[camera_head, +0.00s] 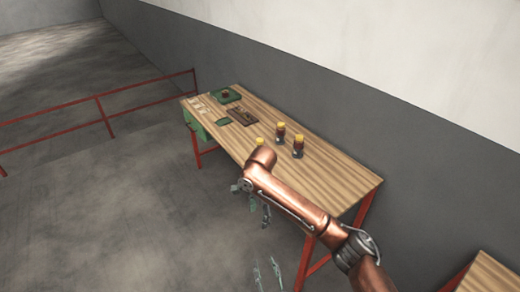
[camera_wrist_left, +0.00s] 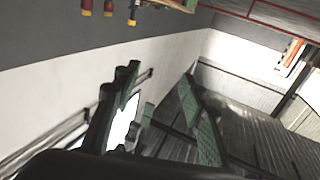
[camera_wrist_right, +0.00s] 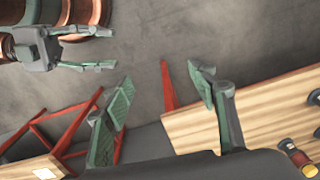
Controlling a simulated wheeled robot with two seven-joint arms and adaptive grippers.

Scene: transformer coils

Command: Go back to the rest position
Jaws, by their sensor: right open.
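Several coils with dark red bodies and yellow tops stand on the wooden table; two show clearly in the head view (camera_head: 280,132) (camera_head: 298,147), and a third yellow top (camera_head: 259,141) is partly hidden behind my right arm. My right gripper (camera_head: 252,203) is in front of the table's near edge, open and empty; its spread fingers show in the right wrist view (camera_wrist_right: 158,98). My left gripper (camera_head: 267,272) is low at the bottom edge of the head view, over the floor. Its fingers stand apart with nothing between them in the left wrist view (camera_wrist_left: 160,112).
The wooden table (camera_head: 340,183) has red legs and stands along the grey wall. A green tray (camera_head: 226,95) and a dark brown board (camera_head: 242,116) lie at its far end. Another table (camera_head: 490,275) is at lower right. A red railing (camera_head: 98,103) crosses the left; open floor lies between.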

